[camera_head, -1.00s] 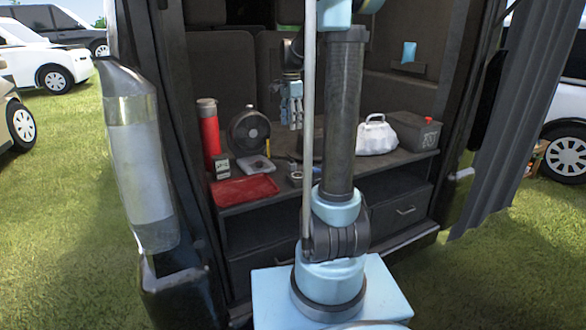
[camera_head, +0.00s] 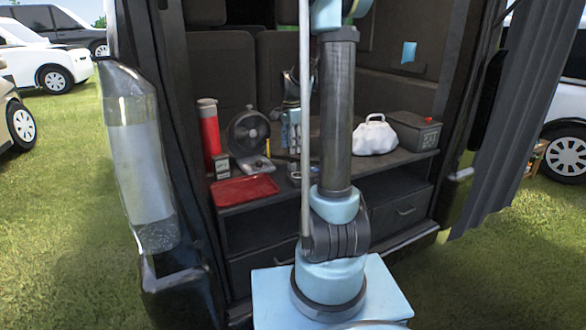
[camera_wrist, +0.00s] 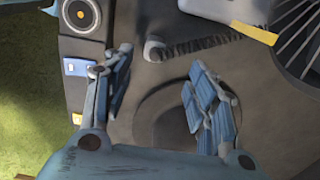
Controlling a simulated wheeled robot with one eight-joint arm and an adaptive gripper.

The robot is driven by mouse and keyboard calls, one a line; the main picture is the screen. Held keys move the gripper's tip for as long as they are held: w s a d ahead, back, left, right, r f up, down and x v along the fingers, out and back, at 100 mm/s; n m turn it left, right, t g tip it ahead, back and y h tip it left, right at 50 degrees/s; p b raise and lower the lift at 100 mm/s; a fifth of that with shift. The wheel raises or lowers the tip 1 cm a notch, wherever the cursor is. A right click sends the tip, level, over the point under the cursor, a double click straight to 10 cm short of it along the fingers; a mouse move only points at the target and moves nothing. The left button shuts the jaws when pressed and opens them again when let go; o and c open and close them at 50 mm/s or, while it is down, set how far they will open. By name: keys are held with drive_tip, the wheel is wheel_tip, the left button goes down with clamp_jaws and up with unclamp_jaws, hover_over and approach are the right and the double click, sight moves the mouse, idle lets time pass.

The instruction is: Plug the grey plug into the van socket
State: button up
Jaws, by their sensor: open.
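A small grey rounded piece, seemingly the grey plug (camera_wrist: 154,48), lies on the dark surface in the wrist view. A dark coiled cable (camera_wrist: 205,44) runs right from it. My gripper (camera_wrist: 160,66) is open and empty, its blue fingers spread left and right. The plug shows beyond the gap between the fingertips, apart from them. In the head view my gripper (camera_head: 291,145) hangs over the van's shelf, right of the fan (camera_head: 248,133); I cannot make out the plug there. I cannot identify the van socket for certain in either view.
A red tray (camera_head: 245,189), a red flask (camera_head: 209,130), a white bag (camera_head: 375,138) and a dark box (camera_head: 415,131) stand on the shelf (camera_head: 400,162). In the wrist view, a round yellow-centred fitting (camera_wrist: 82,15) is at upper left and a yellow-edged piece (camera_wrist: 250,32) at upper right.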

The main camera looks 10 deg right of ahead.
sight(292, 160)
drive_tip(key=shift+f, duration=1.15)
drive_tip(key=shift+s+f, duration=0.15)
drive_tip(key=shift+f, duration=1.15)
drive_tip(key=shift+s+f, duration=0.1)
drive_tip(key=shift+f, duration=1.2)
drive_tip(key=shift+c, duration=0.4)
drive_tip(key=c, duration=1.1)
